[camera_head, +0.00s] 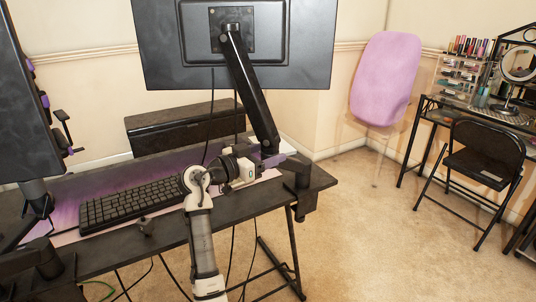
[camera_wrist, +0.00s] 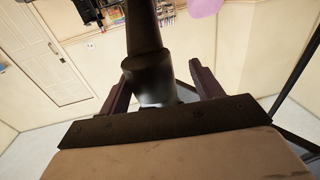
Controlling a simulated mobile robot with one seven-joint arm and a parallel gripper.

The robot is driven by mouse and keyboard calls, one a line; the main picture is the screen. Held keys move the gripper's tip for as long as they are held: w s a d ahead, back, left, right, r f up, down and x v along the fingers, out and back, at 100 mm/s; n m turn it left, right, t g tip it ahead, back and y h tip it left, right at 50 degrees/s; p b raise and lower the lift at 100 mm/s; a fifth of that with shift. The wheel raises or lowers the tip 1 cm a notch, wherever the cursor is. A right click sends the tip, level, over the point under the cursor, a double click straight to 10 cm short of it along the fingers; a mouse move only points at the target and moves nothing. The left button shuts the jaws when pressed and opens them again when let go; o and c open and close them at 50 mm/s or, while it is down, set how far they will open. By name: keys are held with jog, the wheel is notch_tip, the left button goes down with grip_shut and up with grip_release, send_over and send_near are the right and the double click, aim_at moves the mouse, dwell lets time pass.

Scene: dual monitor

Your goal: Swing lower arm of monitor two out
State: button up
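The right monitor (camera_head: 235,45) hangs at the desk's back on a black arm. Its long upper arm (camera_head: 250,90) slants down to a joint near the desk's right end. The short lower arm runs from there toward the clamp post (camera_head: 302,170), largely hidden by my gripper. My gripper (camera_head: 272,160) is at that joint, just above the desk. In the wrist view my gripper (camera_wrist: 158,78) is open, with one finger on each side of a dark round arm joint (camera_wrist: 142,72) with a silvery lower part. Small gaps seem to show; contact is unclear.
A second monitor (camera_head: 25,90) stands at the left edge. A folding chair (camera_head: 487,150) and a vanity table (camera_head: 440,105) are at right. Carpet (camera_head: 370,220) is clear between.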

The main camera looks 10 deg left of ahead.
jog(key=shift+s+d, duration=0.1)
jog(key=shift+s+a, duration=0.2)
jog(key=b+v, duration=0.1)
jog(key=v, duration=1.2)
jog(key=shift+a, duration=0.15)
